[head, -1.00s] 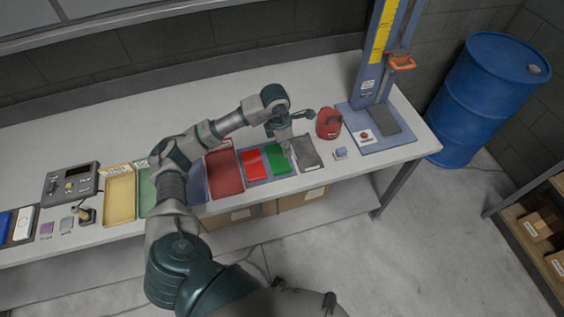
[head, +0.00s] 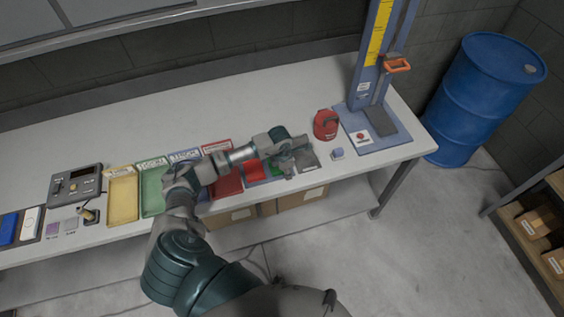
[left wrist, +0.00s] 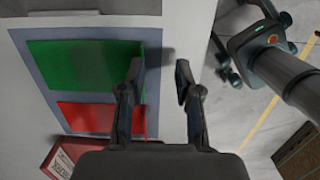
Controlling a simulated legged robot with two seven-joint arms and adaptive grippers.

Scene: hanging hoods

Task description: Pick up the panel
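A green panel (head: 277,168) and a red panel (head: 254,171) lie flat on a blue-grey mat (left wrist: 55,70) near the table's front edge. Both also show in the left wrist view, the green one (left wrist: 85,65) above the red one (left wrist: 95,118). A grey plate (head: 308,161) lies just right of them. The frames do not show which is the task's panel. My left gripper (left wrist: 159,75) is open and empty, its fingers apart over the mat's right edge and the white table in the wrist view. In the head view the left gripper (head: 287,165) partly hides the green panel. My right gripper is out of view.
Red (head: 227,185), green (head: 152,190) and yellow (head: 123,200) trays stand to the left. The table's rear is clear.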

